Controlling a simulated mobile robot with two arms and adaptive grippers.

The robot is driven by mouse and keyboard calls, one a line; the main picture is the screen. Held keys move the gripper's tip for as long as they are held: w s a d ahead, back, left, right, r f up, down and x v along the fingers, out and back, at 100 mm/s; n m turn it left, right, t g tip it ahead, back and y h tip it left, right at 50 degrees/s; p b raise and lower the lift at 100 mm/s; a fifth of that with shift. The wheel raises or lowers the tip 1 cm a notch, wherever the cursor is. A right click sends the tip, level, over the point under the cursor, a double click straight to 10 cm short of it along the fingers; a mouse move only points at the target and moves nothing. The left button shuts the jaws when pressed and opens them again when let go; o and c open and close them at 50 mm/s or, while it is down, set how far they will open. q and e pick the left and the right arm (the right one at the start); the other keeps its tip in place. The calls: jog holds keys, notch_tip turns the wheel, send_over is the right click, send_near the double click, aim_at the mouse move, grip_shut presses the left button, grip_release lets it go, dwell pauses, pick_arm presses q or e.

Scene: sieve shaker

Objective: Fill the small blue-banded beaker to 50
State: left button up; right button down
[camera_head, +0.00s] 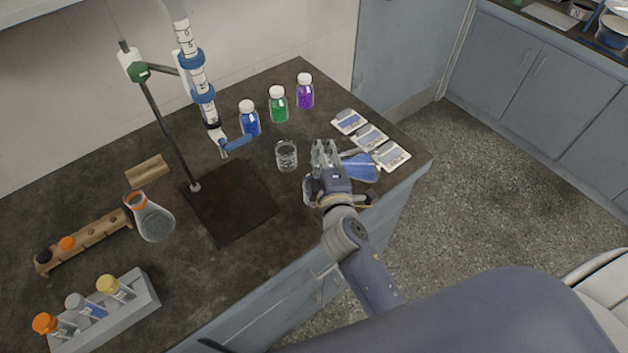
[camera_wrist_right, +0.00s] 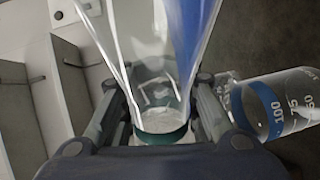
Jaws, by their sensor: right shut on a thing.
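My right gripper (camera_head: 325,152) is shut on the neck of a clear conical flask (camera_head: 361,168) with blue liquid. In the right wrist view the flask (camera_wrist_right: 165,60) widens away from the jaws, with a teal band at its neck. I cannot tell exactly how far it is tilted. A small blue-banded beaker (camera_wrist_right: 272,108) with printed marks shows beside the jaws in that view. In the head view a glass vessel (camera_head: 308,191), likely this beaker, is partly hidden by my right wrist; its fill level is unclear. My left gripper is out of view.
Another glass beaker (camera_head: 287,156) stands left of the gripper. Blue (camera_head: 249,120), green (camera_head: 278,105) and purple (camera_head: 305,92) bottles stand behind. Several white balances (camera_head: 370,137) line the right edge. A burette stand (camera_head: 165,125), orange-banded flask (camera_head: 152,220) and racks are left.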

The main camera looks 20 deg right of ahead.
jog(key=shift+a+r+n+p, duration=0.1)
jog(key=shift+r+n+p, duration=0.1)
jog(key=shift+n+p, duration=0.3)
dwell(2.4)
